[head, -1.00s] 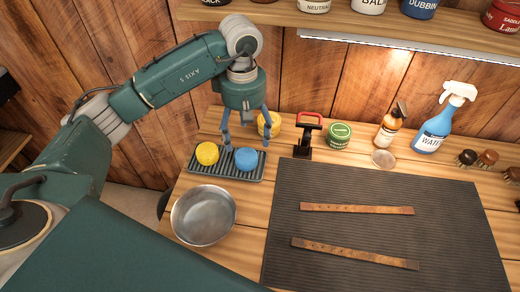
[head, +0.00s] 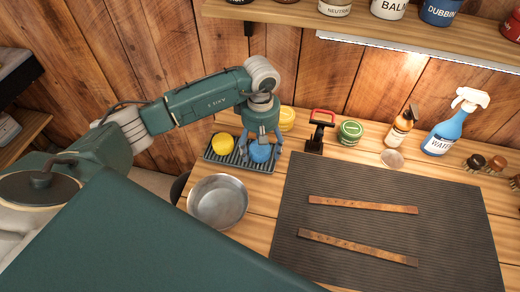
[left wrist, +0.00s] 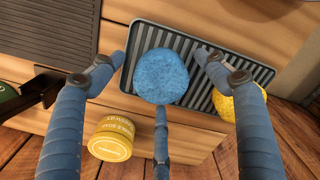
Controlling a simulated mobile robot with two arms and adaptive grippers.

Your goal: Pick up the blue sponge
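The blue sponge (head: 260,152) is round and lies on the dark ribbed tray (head: 224,160). It also shows in the left wrist view (left wrist: 161,76), between my fingers. My left gripper (head: 263,150) is open and low over the sponge, its fingers on either side of it. In the left wrist view the left gripper (left wrist: 161,66) has clear gaps between the side fingers and the sponge, and a third finger reaches up to its near edge. Whether that finger touches it I cannot tell. My right gripper is not in view.
A yellow sponge (head: 223,142) lies beside the blue one on the tray. A yellow tin (head: 287,118) stands behind. A metal bowl (head: 217,202) is in front, and a black tool with a red handle (head: 318,130) stands right. A dark mat (head: 390,195) holds two leather straps.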

